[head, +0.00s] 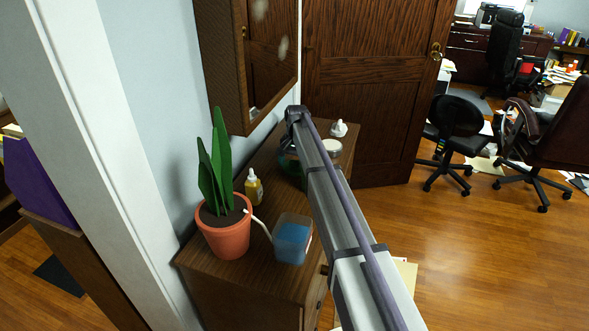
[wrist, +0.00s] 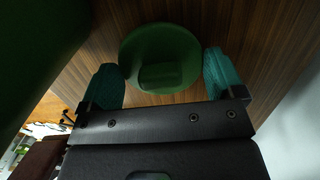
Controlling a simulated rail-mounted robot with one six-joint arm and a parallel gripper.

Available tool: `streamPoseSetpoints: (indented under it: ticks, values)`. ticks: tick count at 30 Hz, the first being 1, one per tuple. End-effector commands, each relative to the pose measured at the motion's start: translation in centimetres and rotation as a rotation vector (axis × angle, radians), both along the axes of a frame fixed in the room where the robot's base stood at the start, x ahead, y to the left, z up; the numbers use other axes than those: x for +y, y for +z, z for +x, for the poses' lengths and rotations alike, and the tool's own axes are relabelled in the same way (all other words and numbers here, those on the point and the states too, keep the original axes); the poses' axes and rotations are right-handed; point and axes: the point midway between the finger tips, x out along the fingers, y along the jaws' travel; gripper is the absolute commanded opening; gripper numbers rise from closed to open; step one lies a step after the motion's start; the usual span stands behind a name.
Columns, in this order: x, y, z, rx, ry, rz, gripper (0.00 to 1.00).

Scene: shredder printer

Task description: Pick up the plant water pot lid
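The plant water pot lid (wrist: 160,50) is a round green disc with a raised grip in its middle. It lies on the wood-grain surface in the wrist view. My gripper (wrist: 160,62) is open, with one teal finger on each side of the lid. Whether the fingers touch it I cannot tell. A large dark green body, perhaps the pot (wrist: 35,35), fills the upper left of the wrist view. In the head view my arm hides the gripper, and only part of a green thing (head: 289,164) shows beside the arm. I cannot tell whether that is pot or lid.
The wooden cabinet top (head: 225,268) also holds a potted plant (head: 228,236), a yellow bottle (head: 254,187), a clear tub with blue contents (head: 291,239), a white-topped jar (head: 331,149) and a small white bottle (head: 339,129). A wall cabinet (head: 250,60) hangs above.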

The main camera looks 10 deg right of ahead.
Motion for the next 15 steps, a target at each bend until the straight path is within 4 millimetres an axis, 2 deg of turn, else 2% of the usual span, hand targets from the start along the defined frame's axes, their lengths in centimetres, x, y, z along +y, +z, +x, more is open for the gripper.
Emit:
streamPoseSetpoints:
  ticks: [3,14,15]
  values:
    - [0.01,-0.01,-0.01,0.000,0.000,0.000,0.64]
    - [0.00,0.25,-0.01,0.000,0.000,0.000,0.63]
    - [0.00,0.60,-0.01,0.000,0.000,0.000,0.59]
